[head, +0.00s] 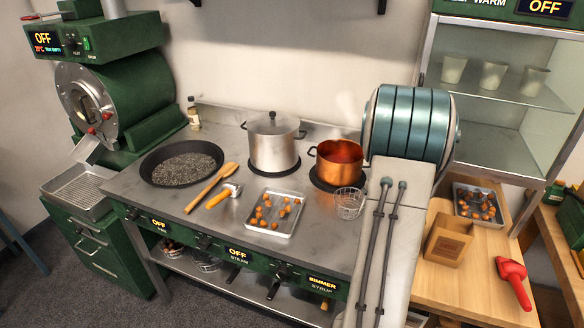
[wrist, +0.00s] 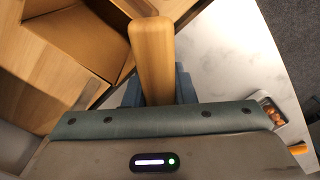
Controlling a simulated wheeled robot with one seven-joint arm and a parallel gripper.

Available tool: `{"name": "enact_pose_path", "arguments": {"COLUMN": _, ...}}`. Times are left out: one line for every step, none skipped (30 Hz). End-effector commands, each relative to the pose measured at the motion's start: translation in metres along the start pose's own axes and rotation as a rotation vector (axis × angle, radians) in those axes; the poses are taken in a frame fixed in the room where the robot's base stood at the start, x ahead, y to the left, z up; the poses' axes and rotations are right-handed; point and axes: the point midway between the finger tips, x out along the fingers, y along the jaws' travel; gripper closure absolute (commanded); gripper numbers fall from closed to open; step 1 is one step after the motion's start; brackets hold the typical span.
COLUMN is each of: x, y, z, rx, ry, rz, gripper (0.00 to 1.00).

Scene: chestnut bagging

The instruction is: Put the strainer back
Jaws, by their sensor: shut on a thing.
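The strainer, a round wire basket (head: 349,203), shows in the head view just left of my arm, in front of the copper pot (head: 338,160). Whether it touches the steel counter I cannot tell. In the wrist view my gripper (wrist: 158,92) is shut on a thick wooden handle (wrist: 153,55) between its blue fingers. The handle appears to be the strainer's; their join is hidden. In the head view my gripper is hidden behind my arm. The basket is not visible in the wrist view.
A steel pot (head: 274,148), a dark pan (head: 182,163) and a tray of chestnuts (head: 275,224) stand on the counter. A wooden spoon (head: 210,187) and an orange-handled tool (head: 222,197) lie there.

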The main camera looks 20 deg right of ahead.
Motion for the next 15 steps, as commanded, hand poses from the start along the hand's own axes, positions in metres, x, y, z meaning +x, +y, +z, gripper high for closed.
{"name": "enact_pose_path", "arguments": {"x": 0.0059, "y": -0.0002, "z": -0.0005, "rx": -0.001, "ry": 0.001, "rz": 0.001, "gripper": 1.0}}
{"name": "enact_pose_path", "arguments": {"x": 0.0072, "y": -0.0003, "z": -0.0006, "rx": -0.001, "ry": 0.001, "rz": 0.001, "gripper": 1.0}}
{"name": "enact_pose_path", "arguments": {"x": 0.0086, "y": -0.0004, "z": -0.0007, "rx": -0.001, "ry": 0.001, "rz": 0.001, "gripper": 1.0}}
{"name": "enact_pose_path", "arguments": {"x": 0.0093, "y": -0.0005, "z": -0.0007, "rx": -0.002, "ry": 0.001, "rz": 0.001, "gripper": 1.0}}
{"name": "enact_pose_path", "arguments": {"x": 0.0098, "y": -0.0005, "z": -0.0008, "rx": -0.002, "ry": 0.001, "rz": 0.001, "gripper": 1.0}}
{"name": "enact_pose_path", "arguments": {"x": 0.0103, "y": -0.0005, "z": -0.0008, "rx": -0.002, "ry": 0.001, "rz": 0.001, "gripper": 1.0}}
{"name": "enact_pose_path", "arguments": {"x": 0.0104, "y": -0.0006, "z": -0.0009, "rx": -0.002, "ry": 0.001, "rz": 0.001, "gripper": 1.0}}
{"name": "enact_pose_path", "arguments": {"x": 0.0104, "y": -0.0006, "z": -0.0009, "rx": -0.002, "ry": 0.001, "rz": 0.001, "gripper": 1.0}}
{"name": "enact_pose_path", "arguments": {"x": 0.0103, "y": -0.0006, "z": -0.0009, "rx": -0.002, "ry": 0.001, "rz": 0.001, "gripper": 1.0}}
{"name": "enact_pose_path", "arguments": {"x": 0.0102, "y": -0.0006, "z": -0.0009, "rx": -0.002, "ry": 0.001, "rz": 0.001, "gripper": 1.0}}
{"name": "enact_pose_path", "arguments": {"x": 0.0101, "y": -0.0006, "z": -0.0009, "rx": -0.002, "ry": 0.001, "rz": 0.001, "gripper": 1.0}}
{"name": "enact_pose_path", "arguments": {"x": 0.01, "y": -0.0006, "z": -0.0008, "rx": -0.002, "ry": 0.001, "rz": 0.001, "gripper": 1.0}}
{"name": "enact_pose_path", "arguments": {"x": 0.01, "y": -0.0006, "z": -0.0008, "rx": -0.002, "ry": 0.001, "rz": 0.001, "gripper": 1.0}}
{"name": "enact_pose_path", "arguments": {"x": 0.01, "y": -0.0006, "z": -0.0008, "rx": -0.002, "ry": 0.001, "rz": 0.001, "gripper": 1.0}}
{"name": "enact_pose_path", "arguments": {"x": 0.01, "y": -0.0006, "z": -0.0008, "rx": -0.002, "ry": 0.001, "rz": 0.001, "gripper": 1.0}}
